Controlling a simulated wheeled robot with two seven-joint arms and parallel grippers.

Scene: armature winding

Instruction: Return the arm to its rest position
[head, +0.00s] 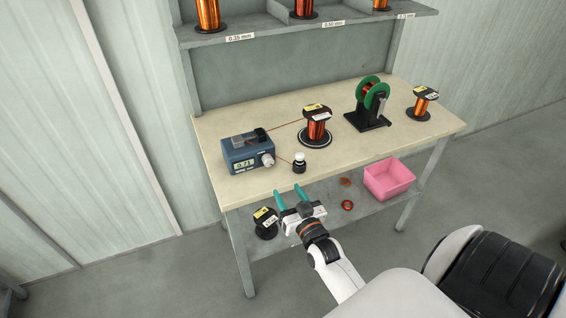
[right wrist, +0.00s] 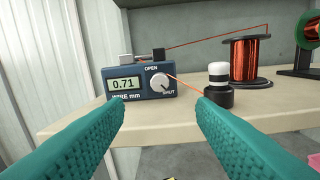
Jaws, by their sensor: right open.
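My right gripper (head: 289,194) is open and empty, in front of the workbench's front edge. Its two teal fingers (right wrist: 80,140) stand wide apart in the right wrist view, with nothing between them up close. Beyond them on the bench stands a blue wire gauge (head: 248,152), reading 0.71, with a knob marked OPEN and SHUT; it also shows in the right wrist view (right wrist: 138,90). A thin copper wire runs from it. A small black pot with a white cap (head: 299,163) stands right of the gauge. My left gripper is not in view.
The workbench (head: 225,184) also carries a copper spool (head: 316,127), a green winding wheel (head: 371,98) on a black stand and another spool (head: 423,104). On the lower shelf are a spool (head: 265,223), a pink bin (head: 389,178) and loose copper rings (head: 347,205). Floor in front is clear.

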